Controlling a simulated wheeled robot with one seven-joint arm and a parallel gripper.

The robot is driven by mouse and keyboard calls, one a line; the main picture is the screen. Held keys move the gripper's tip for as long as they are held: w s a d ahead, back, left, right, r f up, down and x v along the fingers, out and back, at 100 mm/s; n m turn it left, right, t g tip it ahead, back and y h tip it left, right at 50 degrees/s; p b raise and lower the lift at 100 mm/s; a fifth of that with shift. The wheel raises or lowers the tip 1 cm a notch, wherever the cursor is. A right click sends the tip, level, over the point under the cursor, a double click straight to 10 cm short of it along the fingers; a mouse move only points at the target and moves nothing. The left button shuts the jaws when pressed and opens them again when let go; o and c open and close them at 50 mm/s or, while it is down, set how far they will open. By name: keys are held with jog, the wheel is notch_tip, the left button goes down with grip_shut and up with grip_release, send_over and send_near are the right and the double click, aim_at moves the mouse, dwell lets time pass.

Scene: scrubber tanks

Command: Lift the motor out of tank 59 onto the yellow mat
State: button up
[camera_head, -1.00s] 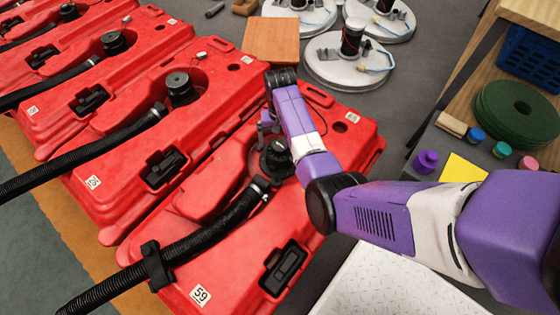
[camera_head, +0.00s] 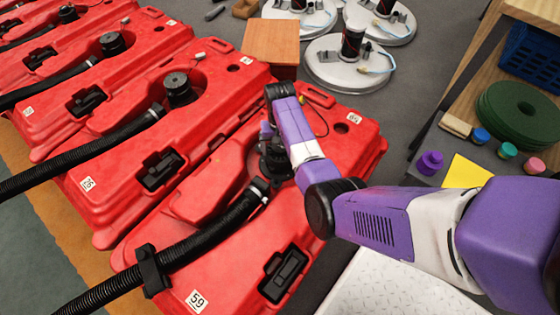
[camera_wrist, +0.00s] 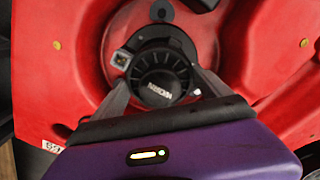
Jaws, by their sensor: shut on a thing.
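The black motor (camera_head: 276,166) is at the round recess of the red tank 59 (camera_head: 225,285), whose number label shows at its front. In the wrist view the motor (camera_wrist: 160,80) has a round ribbed cap with lettering. My gripper (camera_wrist: 163,88) has one finger on each side of the cap and is shut on it; the gripper also shows in the head view (camera_head: 270,140). I cannot tell whether the motor is raised from its seat. The yellow mat (camera_head: 464,172) lies to the right, its lower edge hidden by my arm.
A black ribbed hose (camera_head: 205,242) crosses tank 59 and ends beside the motor. More red tanks (camera_head: 130,165) stand to the left. A wooden block (camera_head: 270,40) and round white machines (camera_head: 347,65) are behind. A purple knob (camera_head: 430,162) and small jars stand near the mat.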

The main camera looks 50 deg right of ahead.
jog(key=shift+w+r, duration=0.1)
jog(key=shift+r, duration=0.1)
notch_tip(320, 180, up, 20)
jog(key=p, duration=0.8)
jog(key=shift+r+p, duration=1.1)
jog(key=shift+p, duration=0.4)
dwell(1.1)
jog(key=shift+r+p, duration=2.3)
jog(key=shift+p, duration=0.4)
